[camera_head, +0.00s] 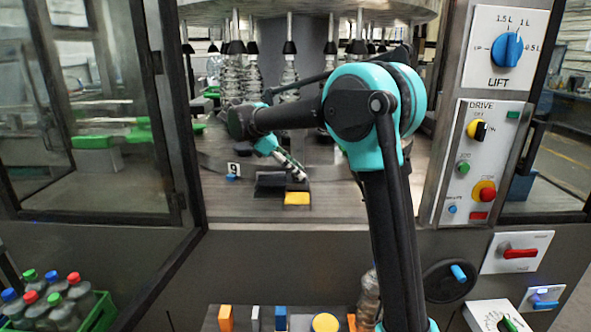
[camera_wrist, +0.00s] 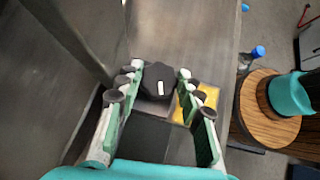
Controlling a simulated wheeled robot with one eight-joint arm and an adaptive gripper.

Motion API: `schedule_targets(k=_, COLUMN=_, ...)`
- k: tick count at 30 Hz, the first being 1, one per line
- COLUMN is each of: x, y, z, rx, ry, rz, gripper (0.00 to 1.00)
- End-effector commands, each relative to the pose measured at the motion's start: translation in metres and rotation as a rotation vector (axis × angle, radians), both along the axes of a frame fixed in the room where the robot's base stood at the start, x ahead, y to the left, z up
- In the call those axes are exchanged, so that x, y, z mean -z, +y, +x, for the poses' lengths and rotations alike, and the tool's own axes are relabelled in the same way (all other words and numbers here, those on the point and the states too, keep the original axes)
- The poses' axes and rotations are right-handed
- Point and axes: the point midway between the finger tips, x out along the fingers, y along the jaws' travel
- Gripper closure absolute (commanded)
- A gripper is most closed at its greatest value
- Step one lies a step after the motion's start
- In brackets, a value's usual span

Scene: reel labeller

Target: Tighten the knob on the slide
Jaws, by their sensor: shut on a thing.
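The knob (camera_wrist: 157,84) is black and lobed with a white mark on top, and it sits between my fingers in the wrist view. My gripper (camera_wrist: 161,70) is shut on it, one finger against each side. In the head view my gripper (camera_head: 298,173) reaches down to the dark slide (camera_head: 270,181) on the machine bed, and the arm and fingers hide the knob. A yellow part (camera_head: 297,198) lies at the slide's front; it also shows in the wrist view (camera_wrist: 207,97), partly behind the right finger.
Bottles hang under the carousel (camera_head: 300,10) behind. An open glass door (camera_head: 90,110) is at left, control panels (camera_head: 483,160) at right. A green crate of bottles (camera_head: 103,312) stands lower left.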

Motion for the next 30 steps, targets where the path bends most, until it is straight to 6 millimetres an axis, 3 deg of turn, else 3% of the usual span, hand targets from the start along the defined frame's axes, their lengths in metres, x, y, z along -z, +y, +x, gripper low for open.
schedule_targets(k=4, x=0.000, y=0.000, z=0.000, rx=-0.001, ry=0.000, rz=0.000, gripper=0.92)
schedule_targets(k=5, x=0.000, y=0.000, z=0.000, rx=-0.001, ry=0.000, rz=0.000, gripper=0.61)
schedule_targets(k=9, x=0.000, y=0.000, z=0.000, rx=-0.001, ry=0.000, rz=0.000, gripper=0.44)
schedule_targets(k=20, x=-0.004, y=0.004, z=0.001, rx=-0.004, ry=-0.002, rz=0.000, gripper=0.42)
schedule_targets(k=30, x=-0.037, y=0.037, z=-0.004, rx=-0.003, ry=0.000, rz=0.001, gripper=0.42)
